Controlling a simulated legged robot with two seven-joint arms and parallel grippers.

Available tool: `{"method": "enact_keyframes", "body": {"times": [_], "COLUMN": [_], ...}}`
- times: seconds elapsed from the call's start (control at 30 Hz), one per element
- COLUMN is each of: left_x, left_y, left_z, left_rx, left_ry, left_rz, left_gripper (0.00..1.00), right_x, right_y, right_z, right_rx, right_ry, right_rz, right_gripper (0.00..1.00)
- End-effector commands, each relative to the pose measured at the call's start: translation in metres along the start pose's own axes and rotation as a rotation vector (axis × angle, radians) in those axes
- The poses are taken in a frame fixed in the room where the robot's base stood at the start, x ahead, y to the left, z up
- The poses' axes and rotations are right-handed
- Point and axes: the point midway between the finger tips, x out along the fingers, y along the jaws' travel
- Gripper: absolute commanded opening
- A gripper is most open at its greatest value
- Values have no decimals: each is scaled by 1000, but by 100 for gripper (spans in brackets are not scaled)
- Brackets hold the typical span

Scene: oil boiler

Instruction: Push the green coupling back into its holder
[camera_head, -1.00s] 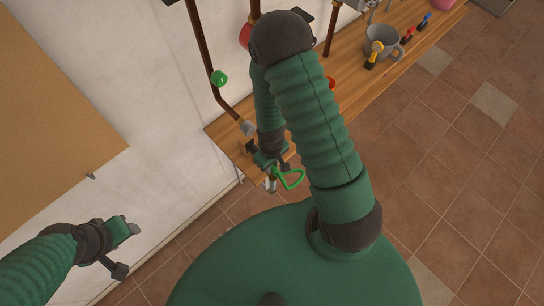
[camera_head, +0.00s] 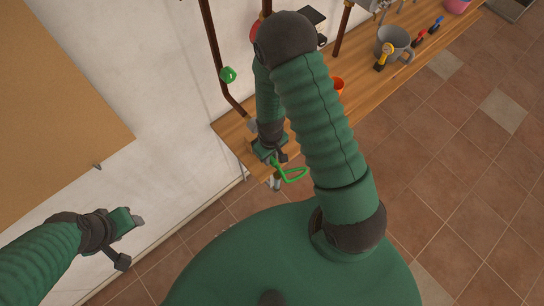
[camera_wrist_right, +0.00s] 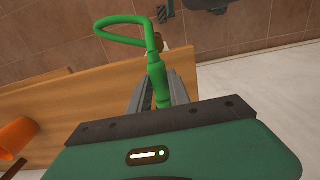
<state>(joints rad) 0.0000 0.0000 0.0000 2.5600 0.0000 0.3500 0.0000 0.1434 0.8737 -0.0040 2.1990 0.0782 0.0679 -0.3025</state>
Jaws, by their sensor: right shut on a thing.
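The green coupling (camera_head: 293,175) shows as a green piece with a looped handle at the near end of the wooden bench. My right gripper (camera_head: 274,160) is shut on its straight stem. In the right wrist view the loop of the green coupling (camera_wrist_right: 122,31) points up and left, and its stem lies between the fingers of the right gripper (camera_wrist_right: 157,92). A brownish piece sits behind the stem there. I cannot make out the holder for certain. My left gripper (camera_head: 132,221) hangs by the white wall, away from the coupling; its jaw opening is unclear.
A pipe with a green fitting (camera_head: 228,75) comes down behind my right forearm. Tiled floor (camera_head: 450,170) to the right is clear.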

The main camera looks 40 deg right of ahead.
Motion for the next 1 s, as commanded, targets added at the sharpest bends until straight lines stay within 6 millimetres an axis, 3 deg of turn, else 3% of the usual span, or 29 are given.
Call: {"method": "enact_keyframes", "body": {"times": [0.1,0.13,0.3,0.67,0.77,1.0], "left_x": [0,0,0,0,1,4], "left_y": [0,0,0,0,0,0], "left_z": [0,0,0,0,0,1], "left_rx": [0,0,0,0,0,0], "left_ry": [0,0,0,0,0,0], "left_rz": [0,0,0,0,0,0], "left_gripper": [49,49,49,49,49,49], "right_x": [0,0,0,-4,-19,-86], "right_y": [0,0,0,0,1,1], "right_z": [-4,-4,-4,-4,-5,-6], "right_rx": [0,0,0,0,0,0], "right_ry": [0,0,0,2,5,8], "right_rz": [0,0,0,1,1,2], "right_gripper": [0,26,48,48,48,48]}}
